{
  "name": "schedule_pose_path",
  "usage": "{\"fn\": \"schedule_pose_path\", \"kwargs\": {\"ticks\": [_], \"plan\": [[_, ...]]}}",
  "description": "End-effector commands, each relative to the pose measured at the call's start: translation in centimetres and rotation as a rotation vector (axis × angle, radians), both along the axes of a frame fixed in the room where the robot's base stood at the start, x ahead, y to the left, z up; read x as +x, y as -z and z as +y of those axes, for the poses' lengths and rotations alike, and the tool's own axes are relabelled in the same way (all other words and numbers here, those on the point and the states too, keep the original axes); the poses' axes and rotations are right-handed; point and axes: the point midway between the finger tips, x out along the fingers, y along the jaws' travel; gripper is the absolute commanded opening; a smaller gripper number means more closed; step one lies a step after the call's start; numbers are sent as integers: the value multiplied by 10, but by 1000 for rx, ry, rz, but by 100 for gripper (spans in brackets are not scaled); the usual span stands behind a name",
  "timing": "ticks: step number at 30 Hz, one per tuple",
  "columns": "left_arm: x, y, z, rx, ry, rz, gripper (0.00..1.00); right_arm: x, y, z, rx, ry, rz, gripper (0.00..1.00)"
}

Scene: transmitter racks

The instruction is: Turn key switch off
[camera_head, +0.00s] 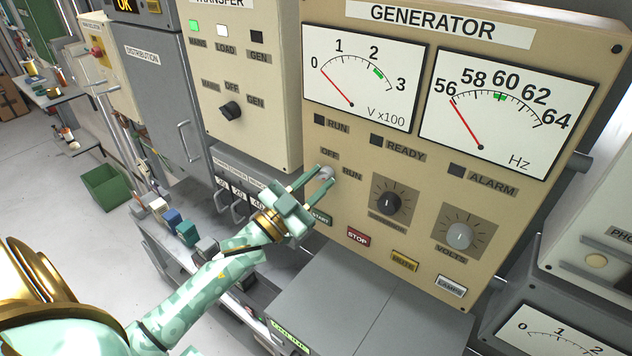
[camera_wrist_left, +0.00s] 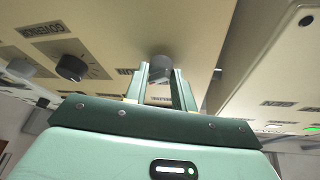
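The grey key switch (camera_head: 325,171) is on the beige GENERATOR panel (camera_head: 345,228), between the OFF and RUN labels. My left gripper (camera_head: 325,177) reaches up to it from the lower left, with its two green fingers apart. In the left wrist view the switch (camera_wrist_left: 160,65) shows upside down, between and just beyond the fingertips (camera_wrist_left: 161,74). I cannot tell whether the fingers touch it. The fingertips partly cover the switch, and I cannot make out which label it points to. My right gripper is not in view.
The dark GOVERNOR knob (camera_head: 389,202) and grey VOLTS knob (camera_head: 460,236) are to the right. The START button (camera_head: 320,218) and red STOP button (camera_head: 358,237) are below. The volt meter (camera_head: 362,80) reads near 0, the Hz meter (camera_head: 505,112) near 56. RUN, READY and ALARM lamps are dark.

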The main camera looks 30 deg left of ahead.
Motion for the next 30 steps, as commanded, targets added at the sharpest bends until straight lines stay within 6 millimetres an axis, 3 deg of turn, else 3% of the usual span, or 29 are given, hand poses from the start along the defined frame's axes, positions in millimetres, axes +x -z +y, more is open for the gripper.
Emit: {"fn": "schedule_pose_path", "kwargs": {"ticks": [13,30], "plan": [[0,0,-1,-107,0,11,3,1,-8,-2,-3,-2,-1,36],[-1,-1,-6,-612,0,50,3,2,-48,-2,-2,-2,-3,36]]}}
